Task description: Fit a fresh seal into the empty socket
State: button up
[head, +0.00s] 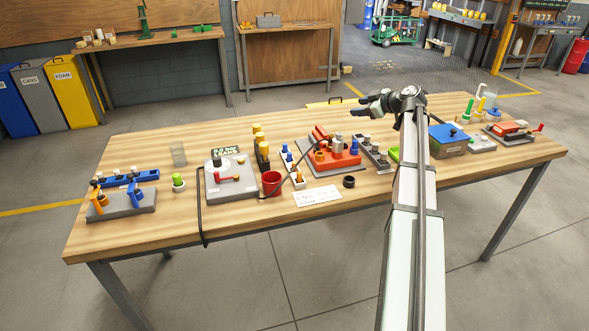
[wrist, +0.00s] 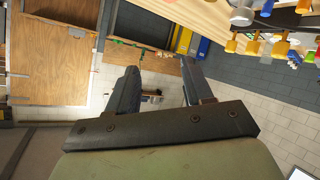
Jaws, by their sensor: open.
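My gripper (head: 362,107) is raised above the back of the workbench and points left in the head view. In the wrist view my gripper (wrist: 160,75) has its two dark fingers spread, with nothing between them. A small black ring-like piece (head: 349,181), possibly a seal, lies near the bench's front edge, well apart from my gripper. A grey unit (head: 231,188) with a red handle stands left of centre, below a sign (head: 228,152) reading "0.0 bar LEAKS". I cannot tell which opening is the empty socket.
The wooden workbench (head: 120,225) is crowded. A red cup (head: 271,189), a white note (head: 318,196) and a red block (head: 333,158) stand around its middle. A black hose hangs over the front edge. Blue-and-orange clamps (head: 133,196) are left; a grey-blue box (head: 450,140) is right.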

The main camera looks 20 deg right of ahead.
jog(key=w+a+r+n+g+y, duration=0.1)
jog(key=a+r+n+g+y, duration=0.15)
jog(key=a+n, duration=0.6)
jog(key=n+g+h, duration=0.2)
jog(key=g+h, duration=0.6)
jog(key=g, duration=0.1)
send_over(294, 162)
jog(key=shift+m+y, duration=0.25)
jog(key=f, duration=1.3)
jog(key=shift+s+d+f, duration=0.1)
jog(key=shift+s+f, duration=0.2)
jog(key=shift+s, duration=0.1)
jog(key=shift+w+f, duration=0.15)
jog(key=shift+f, duration=1.3)
jog(key=shift+w+f, duration=0.1)
jog(key=shift+f, duration=1.35)
grip_shut()
